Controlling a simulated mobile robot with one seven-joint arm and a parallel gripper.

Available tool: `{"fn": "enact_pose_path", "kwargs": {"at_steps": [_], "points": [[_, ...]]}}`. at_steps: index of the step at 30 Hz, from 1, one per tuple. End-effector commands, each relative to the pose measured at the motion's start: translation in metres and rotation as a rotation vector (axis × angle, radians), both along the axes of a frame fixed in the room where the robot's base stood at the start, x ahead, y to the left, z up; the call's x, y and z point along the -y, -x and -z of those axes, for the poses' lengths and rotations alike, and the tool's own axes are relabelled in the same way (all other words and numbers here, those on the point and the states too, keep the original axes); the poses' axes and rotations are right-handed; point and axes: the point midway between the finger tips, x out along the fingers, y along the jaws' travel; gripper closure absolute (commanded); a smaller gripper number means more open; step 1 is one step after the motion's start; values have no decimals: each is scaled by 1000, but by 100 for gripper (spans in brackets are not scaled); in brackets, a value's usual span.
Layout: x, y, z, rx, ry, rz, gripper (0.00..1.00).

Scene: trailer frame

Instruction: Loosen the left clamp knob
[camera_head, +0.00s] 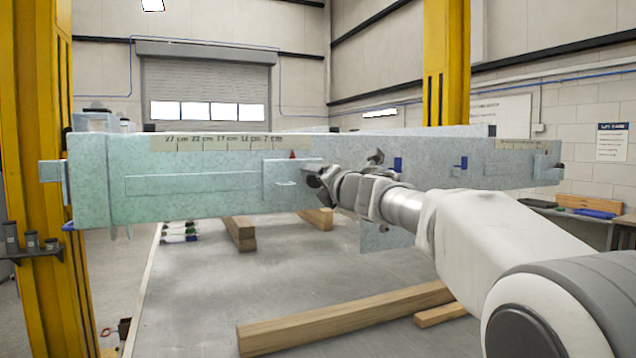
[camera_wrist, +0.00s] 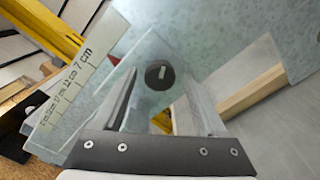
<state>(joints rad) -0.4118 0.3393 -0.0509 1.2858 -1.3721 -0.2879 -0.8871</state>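The clamp knob (camera_wrist: 158,74) is a dark round knob with a pale slot-like mark on its face. It sits on the clamp plate of the galvanised beam (camera_head: 95,180). In the head view the dark knob (camera_head: 313,182) is at the end of my arm, partly hidden by my gripper (camera_head: 335,185). In the wrist view my gripper (camera_wrist: 160,80) is open, with one finger to each side of the knob. A gap shows between the knob and the fingers; whether the fingertips reach past its face I cannot tell.
A scale strip (camera_head: 215,143) with centimetre marks and a red pointer (camera_head: 292,155) lie above the clamp. A second beam arm (camera_head: 505,165) extends right.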

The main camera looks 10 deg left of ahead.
Motion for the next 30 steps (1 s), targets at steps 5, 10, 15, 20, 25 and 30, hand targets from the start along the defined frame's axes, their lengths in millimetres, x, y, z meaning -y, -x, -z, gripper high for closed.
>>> {"fn": "enact_pose_path", "kwargs": {"at_steps": [5, 10, 15, 20, 25, 30], "points": [[0, 0, 0, -1, -1, 0, 23], [1, 2, 0, -1, -2, -1, 23], [11, 14, 0, 0, -3, 1, 23], [27, 36, 0, 0, -3, 1, 23], [47, 61, 0, 2, -2, 2, 23], [66, 87, -1, 1, -2, 1, 23]]}}
